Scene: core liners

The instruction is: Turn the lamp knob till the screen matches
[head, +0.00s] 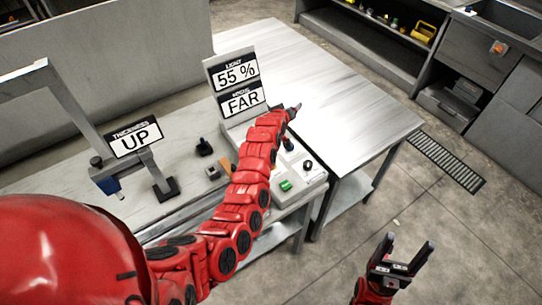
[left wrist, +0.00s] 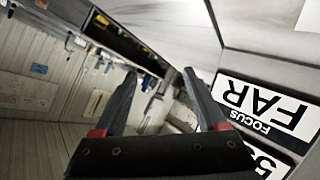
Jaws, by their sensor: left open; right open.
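The screen (head: 212,73) stands upright on the bench and reads LIGHT 55 % above FOCUS FAR. Part of it shows tilted at the right of the left wrist view (left wrist: 265,108). Below it, the control box (head: 311,178) bears a black knob (head: 307,166) and a green button (head: 286,185); a dark knob (head: 288,143) shows beside my arm. I cannot tell which knob is the lamp's. My left gripper (head: 295,108) is high by the screen's right side; its fingers (left wrist: 162,82) are open and empty. My right gripper (head: 402,254) is open and empty, low over the floor.
A sign (head: 135,137) reading THICKNESS UP stands by a grey frame (head: 75,100) at the left. Small dark parts (head: 204,147) sit mid-bench. My left arm hides part of the control box. The metal table (head: 340,95) behind is clear.

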